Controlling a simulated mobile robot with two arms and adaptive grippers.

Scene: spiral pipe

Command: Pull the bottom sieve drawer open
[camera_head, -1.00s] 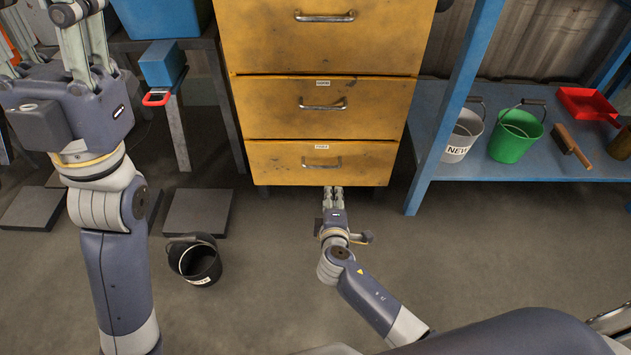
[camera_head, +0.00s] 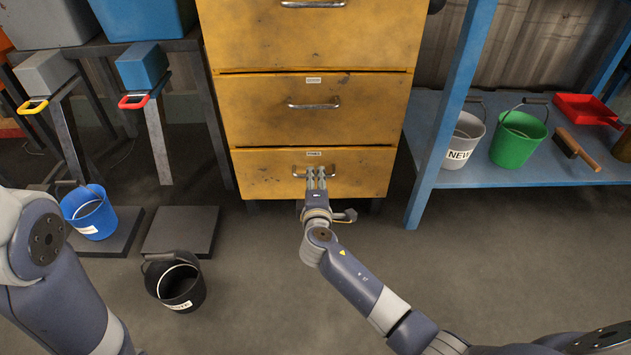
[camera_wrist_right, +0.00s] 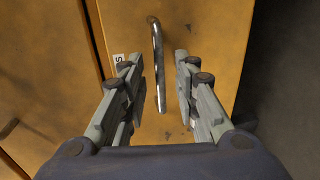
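The bottom drawer (camera_head: 260,176) is the lowest front of a worn yellow cabinet and looks shut, level with the drawers above. Its metal bar handle (camera_head: 330,171) shows partly behind my right gripper (camera_head: 316,175). In the right wrist view the handle (camera_wrist_right: 158,60) runs lengthwise, and my right gripper (camera_wrist_right: 161,95) has its fingers apart, one on each side of it. The fingers look clear of the bar. A small white label (camera_wrist_right: 118,60) sits beside the handle. In the head view only part of my left arm shows, at the lower left; its gripper is out of view.
A black bucket (camera_head: 178,285) and a blue bucket (camera_head: 92,212) stand left of the cabinet. A blue shelf (camera_head: 480,171) at right holds a green bucket (camera_head: 518,138) and a grey bucket (camera_head: 462,142). The floor before the cabinet is clear.

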